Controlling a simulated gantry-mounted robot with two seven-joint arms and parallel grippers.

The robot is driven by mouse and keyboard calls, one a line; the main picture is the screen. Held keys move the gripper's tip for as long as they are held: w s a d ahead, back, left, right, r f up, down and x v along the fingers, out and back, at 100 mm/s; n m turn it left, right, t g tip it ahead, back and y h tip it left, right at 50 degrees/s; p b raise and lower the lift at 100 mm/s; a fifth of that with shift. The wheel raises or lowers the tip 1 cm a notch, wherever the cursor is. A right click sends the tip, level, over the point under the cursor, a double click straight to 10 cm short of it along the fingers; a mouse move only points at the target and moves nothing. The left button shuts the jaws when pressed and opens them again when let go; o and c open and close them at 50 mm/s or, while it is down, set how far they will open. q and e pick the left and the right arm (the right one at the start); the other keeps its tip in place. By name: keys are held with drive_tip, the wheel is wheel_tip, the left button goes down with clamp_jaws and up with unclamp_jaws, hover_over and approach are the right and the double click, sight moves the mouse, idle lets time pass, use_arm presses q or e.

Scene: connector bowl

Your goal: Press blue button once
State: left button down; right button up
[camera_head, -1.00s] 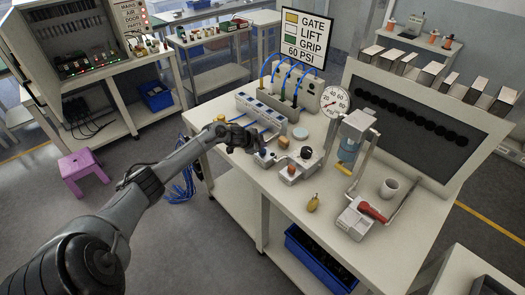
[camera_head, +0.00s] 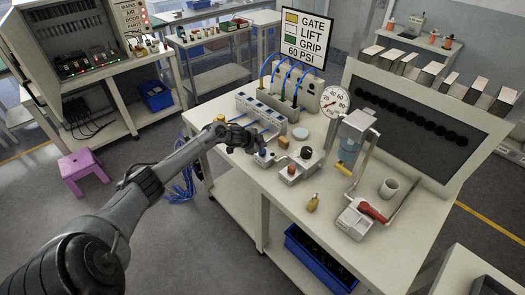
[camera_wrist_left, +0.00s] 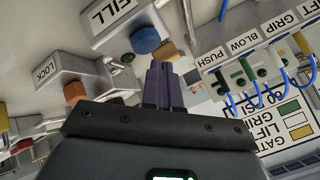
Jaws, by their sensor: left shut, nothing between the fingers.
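The blue button (camera_wrist_left: 146,40) is a round cap on a pale box labelled FILL (camera_wrist_left: 112,18) in the left wrist view. In the head view the blue button (camera_head: 263,152) shows small on the bench, right beside my left gripper (camera_head: 256,150). My left gripper (camera_wrist_left: 159,66) is shut and empty in the left wrist view. Its fingertips are close to the blue button; I cannot tell whether they touch. My right gripper is not in view.
A small orange-tan block (camera_head: 283,142) sits close to the button. A box with a black knob (camera_head: 306,153) stands to its right.

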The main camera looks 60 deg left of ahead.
use_arm(q)
drive_tip(key=shift+f, duration=0.15)
drive_tip(key=shift+f, duration=0.3)
drive_tip(key=shift+f+b, duration=0.3)
drive_tip(key=shift+f, duration=0.25)
idle(0.7)
drive_tip(key=shift+r, duration=0.2)
drive_tip(key=shift+r+p, duration=0.75)
drive_tip(key=shift+p, duration=0.3)
drive_tip(key=shift+r, duration=0.1)
